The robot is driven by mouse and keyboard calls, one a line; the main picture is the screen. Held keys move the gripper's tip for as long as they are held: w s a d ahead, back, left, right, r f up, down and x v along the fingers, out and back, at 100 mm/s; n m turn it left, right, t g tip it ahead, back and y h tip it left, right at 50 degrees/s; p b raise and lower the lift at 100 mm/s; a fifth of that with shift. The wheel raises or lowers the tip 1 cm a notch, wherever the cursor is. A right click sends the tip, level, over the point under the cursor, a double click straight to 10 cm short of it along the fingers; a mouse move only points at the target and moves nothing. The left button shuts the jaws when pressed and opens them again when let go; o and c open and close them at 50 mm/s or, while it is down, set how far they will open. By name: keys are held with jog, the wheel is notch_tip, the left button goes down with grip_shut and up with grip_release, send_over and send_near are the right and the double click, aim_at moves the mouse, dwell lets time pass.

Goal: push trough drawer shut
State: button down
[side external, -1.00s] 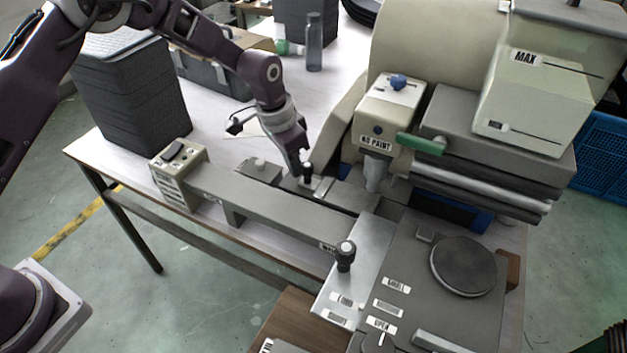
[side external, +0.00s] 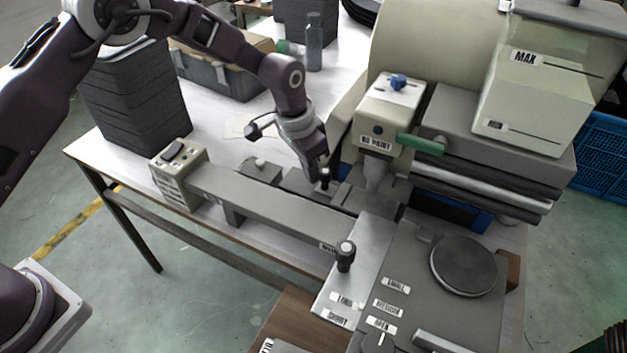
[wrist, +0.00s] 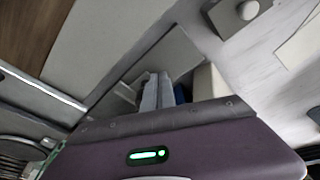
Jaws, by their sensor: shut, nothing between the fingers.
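The trough drawer (side external: 341,192) is a light metal piece with a small black knob (side external: 325,176), behind the long grey beam in the side external view. It lies in the grey channel leading toward the cream machine head. My gripper (side external: 321,172) is shut and empty, pointing down just left of the knob, seemingly against it; exact contact is hard to see. In the wrist view my gripper's fingers (wrist: 155,92) are together above the grey channel. They and the purple gripper body hide the knob there.
The cream machine head with a nozzle (side external: 373,174) and a green handle (side external: 421,144) stands close on the right. The grey beam (side external: 270,205) runs in front, with a black-topped post (side external: 345,255) near its right end. A stack of dark trays (side external: 135,105) stands at the back left.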

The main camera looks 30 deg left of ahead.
jog(key=shift+a, duration=0.65)
jog(key=w+v, duration=0.1)
jog(key=v, duration=0.6)
jog(key=shift+d, duration=0.35)
jog(key=shift+w+r, duration=0.1)
jog(key=shift+r, duration=0.05)
jog(key=s+a+r+n+t, duration=0.1)
jog(key=s+a+r, duration=0.3)
jog(key=s+r, duration=0.3)
jog(key=s+a+r+n+t, duration=0.1)
jog(key=s+a+r, duration=0.35)
jog(key=r, duration=0.55)
jog(key=s+a+n, duration=0.2)
jog(key=s+a, duration=0.1)
jog(key=s, duration=0.8)
jog(key=s+a+n+t+y, duration=0.1)
jog(key=s+a+n, duration=0.1)
jog(key=s, duration=1)
jog(key=shift+s+a+t, duration=0.2)
jog(key=shift+a+t, duration=0.1)
jog(key=shift+a, duration=0.3)
